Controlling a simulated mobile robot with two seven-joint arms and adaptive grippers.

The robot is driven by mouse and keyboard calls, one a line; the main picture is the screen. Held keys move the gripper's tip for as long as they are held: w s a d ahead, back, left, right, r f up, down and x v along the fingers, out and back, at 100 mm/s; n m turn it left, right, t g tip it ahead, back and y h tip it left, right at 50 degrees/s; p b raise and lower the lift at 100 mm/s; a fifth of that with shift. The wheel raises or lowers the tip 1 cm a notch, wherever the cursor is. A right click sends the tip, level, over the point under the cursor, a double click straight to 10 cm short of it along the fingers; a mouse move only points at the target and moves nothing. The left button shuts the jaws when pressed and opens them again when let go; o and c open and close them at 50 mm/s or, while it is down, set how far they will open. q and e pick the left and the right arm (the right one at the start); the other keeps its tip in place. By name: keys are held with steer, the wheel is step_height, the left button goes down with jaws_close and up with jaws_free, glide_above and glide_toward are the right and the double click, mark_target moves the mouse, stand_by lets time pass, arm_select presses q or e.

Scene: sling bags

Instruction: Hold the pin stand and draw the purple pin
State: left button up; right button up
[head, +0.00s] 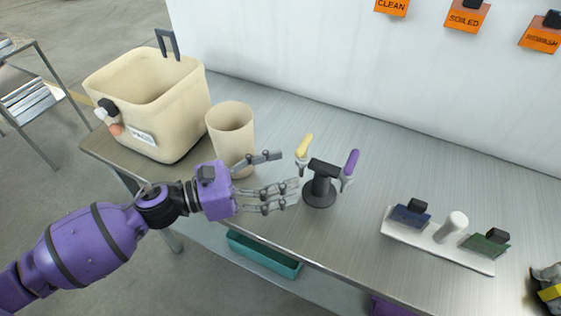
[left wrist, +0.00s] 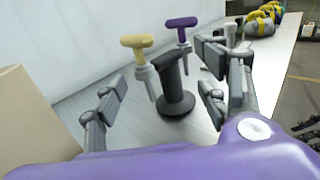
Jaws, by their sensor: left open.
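The black pin stand (head: 319,190) stands upright on the metal table, with a round base and a crossbar on top. The yellow-handled pin (head: 304,147) hangs at its left side and the purple pin (head: 350,164) at its right side. My left gripper (head: 286,179) is open and empty, just left of the stand, fingers pointing toward it. In the left wrist view the stand (left wrist: 175,95) shows between and beyond the open fingers, apart from them. The purple pin (left wrist: 183,28) is there behind the stand, the yellow pin (left wrist: 140,50) nearer. My right gripper is not in view.
A cream cup (head: 232,135) stands close behind my left gripper, beside a large cream bin (head: 150,105). A white rack (head: 435,246) with blue and green tags lies at the right. A teal tray (head: 262,256) sits below the table. The table behind the stand is clear.

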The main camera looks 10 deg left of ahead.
mark_target(309, 191)
arm_select(q)
steer(key=f, duration=0.4)
steer(key=shift+w+d+f, duration=0.25)
steer(key=shift+d, duration=0.15)
steer(key=p+x, duration=0.1)
steer(key=x, duration=0.4)
steer(key=shift+w+d, duration=0.15)
steer(key=shift+d, duration=0.15)
steer(key=shift+w+d, duration=0.15)
steer(key=shift+d, duration=0.3)
steer(key=c, duration=0.9)
jaws_close()
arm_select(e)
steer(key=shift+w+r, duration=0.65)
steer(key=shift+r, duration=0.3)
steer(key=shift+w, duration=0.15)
